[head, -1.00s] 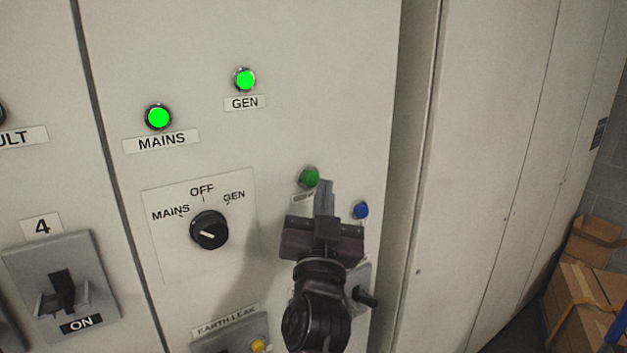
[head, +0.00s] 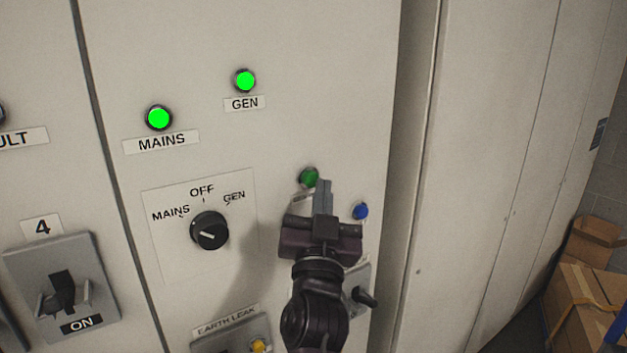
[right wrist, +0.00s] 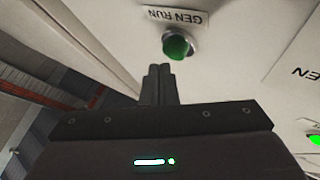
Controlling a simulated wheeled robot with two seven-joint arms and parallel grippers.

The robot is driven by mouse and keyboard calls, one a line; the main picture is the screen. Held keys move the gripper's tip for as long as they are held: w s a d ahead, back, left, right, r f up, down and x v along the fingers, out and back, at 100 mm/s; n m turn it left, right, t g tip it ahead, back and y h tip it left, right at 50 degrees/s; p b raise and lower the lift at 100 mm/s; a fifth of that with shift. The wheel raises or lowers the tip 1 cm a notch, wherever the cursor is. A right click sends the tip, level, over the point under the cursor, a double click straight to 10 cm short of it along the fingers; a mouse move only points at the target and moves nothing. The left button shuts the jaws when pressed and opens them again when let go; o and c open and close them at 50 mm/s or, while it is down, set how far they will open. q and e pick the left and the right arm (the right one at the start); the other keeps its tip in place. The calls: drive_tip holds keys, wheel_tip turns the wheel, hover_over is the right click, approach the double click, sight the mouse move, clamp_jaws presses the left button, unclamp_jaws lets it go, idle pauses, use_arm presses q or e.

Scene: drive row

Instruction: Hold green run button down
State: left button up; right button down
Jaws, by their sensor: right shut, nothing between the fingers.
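The green run button (head: 308,177) is a dark green round button on the pale cabinet front, below and right of the GEN lamp. In the right wrist view the green button (right wrist: 177,46) shows in a metal collar beside a label reading GEN RUN. My right gripper (head: 325,184) is shut and empty, its fingertips beside the button's lower right edge in the head view. In the right wrist view the shut fingertips (right wrist: 157,68) appear just below the button, with a small gap in the picture. Whether they touch it I cannot tell. My left gripper is not in view.
Lit green MAINS (head: 158,117) and GEN (head: 245,80) lamps sit above. A black selector knob (head: 209,230) is to the left, a blue button (head: 361,211) to the right and a black-handled switch (head: 363,297) below. Cardboard boxes (head: 590,300) stand at far right.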

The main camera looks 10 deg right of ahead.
drive_tip(key=shift+w+a, duration=0.1)
drive_tip(key=shift+w, duration=0.15)
drive_tip(key=shift+w+a, duration=0.15)
drive_tip(key=shift+w, duration=0.3)
idle(0.7)
drive_tip(key=shift+s, duration=0.1)
idle(0.4)
drive_tip(key=shift+s+d, duration=0.3)
drive_tip(key=shift+s, duration=0.45)
drive_tip(key=s, duration=0.1)
drive_tip(key=s+d, duration=0.1)
drive_tip(key=s, duration=0.2)
drive_tip(key=shift+s+d, duration=0.35)
drive_tip(key=shift+f, duration=0.1)
